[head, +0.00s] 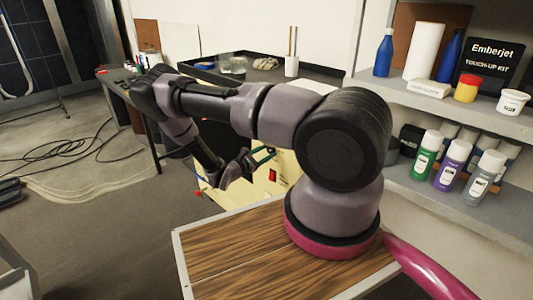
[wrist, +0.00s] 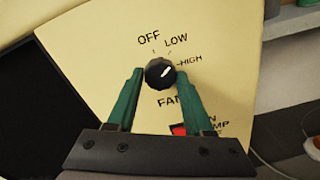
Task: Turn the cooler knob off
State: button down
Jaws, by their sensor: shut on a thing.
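The cooler (head: 240,190) is a cream box with a control panel. In the wrist view its panel (wrist: 100,50) fills the middle, with a round black knob (wrist: 155,80). The labels OFF, LOW and HIGH run around the knob's top and right, with FAN below. The knob's white mark points up and right, close to HIGH. My gripper (wrist: 160,73) has its green fingers on either side of the knob, shut on it. In the head view my gripper (head: 262,158) is at the panel, and the knob is hidden there.
A red switch (wrist: 179,130) sits below the knob, partly behind my right finger. A black tray-like top (head: 210,75) with a cup lies behind the cooler. Shelves with spray cans (head: 453,165) stand at the right. Cables (head: 60,150) lie on the floor at left.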

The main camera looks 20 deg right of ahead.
jog(key=n, duration=0.5)
jog(key=shift+a+n, duration=0.1)
jog(key=shift+n, duration=0.2)
jog(key=n, duration=0.5)
jog(key=shift+n, duration=0.3)
jog(key=shift+c, duration=1.4)
grip_release()
jog(key=v, duration=1)
jog(key=shift+a, duration=0.35)
jog(key=shift+s, duration=0.15)
